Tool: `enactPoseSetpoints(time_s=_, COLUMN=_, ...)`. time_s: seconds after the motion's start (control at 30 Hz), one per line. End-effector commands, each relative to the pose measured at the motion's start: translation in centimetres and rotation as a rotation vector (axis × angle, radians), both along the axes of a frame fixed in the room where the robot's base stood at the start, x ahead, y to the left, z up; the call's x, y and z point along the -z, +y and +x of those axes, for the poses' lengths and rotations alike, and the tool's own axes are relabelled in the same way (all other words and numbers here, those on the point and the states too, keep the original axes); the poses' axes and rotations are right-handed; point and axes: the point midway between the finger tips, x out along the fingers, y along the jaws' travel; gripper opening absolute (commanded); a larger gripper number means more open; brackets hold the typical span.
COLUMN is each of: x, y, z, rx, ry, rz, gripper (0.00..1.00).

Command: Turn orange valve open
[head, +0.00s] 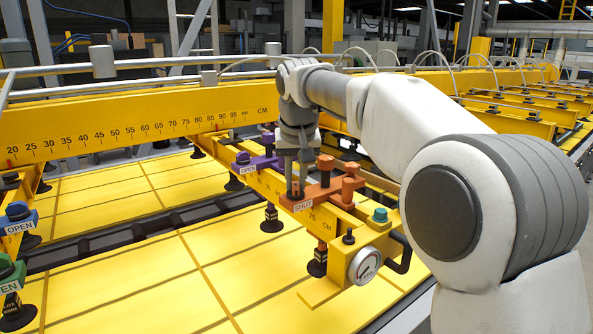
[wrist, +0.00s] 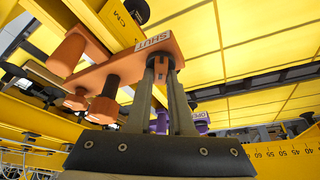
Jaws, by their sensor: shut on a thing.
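The orange valve (head: 328,188) sits on a yellow beam with a white label reading SHUT at its left end. It also shows in the wrist view (wrist: 118,62), with round orange knobs on its body. My gripper (head: 294,186) points down at the valve's left end, by the label. In the wrist view my gripper (wrist: 164,66) has its two fingers on either side of a small orange piece at that end and is shut on it. The fingers partly hide this piece.
A purple valve (head: 262,161) labelled OPEN is just behind my gripper. A blue valve (head: 18,220), also labelled OPEN, is at the far left. A pressure gauge (head: 365,265) and a teal knob (head: 380,214) are at the beam's near end. Yellow panels lie below.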

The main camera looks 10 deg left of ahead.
Motion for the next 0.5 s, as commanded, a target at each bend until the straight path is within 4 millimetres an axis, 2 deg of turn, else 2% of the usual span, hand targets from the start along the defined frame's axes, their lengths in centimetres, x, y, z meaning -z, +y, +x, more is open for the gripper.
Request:
enactPoseSetpoints(time_s=0.03, x=-0.44, y=0.19, z=-0.09, rx=0.042, ry=0.000, rz=-0.001, gripper=0.00)
enactPoseSetpoints(time_s=0.5, x=-0.47, y=0.44, z=-0.01, rx=0.490, ry=-0.003, rz=0.000, gripper=0.00)
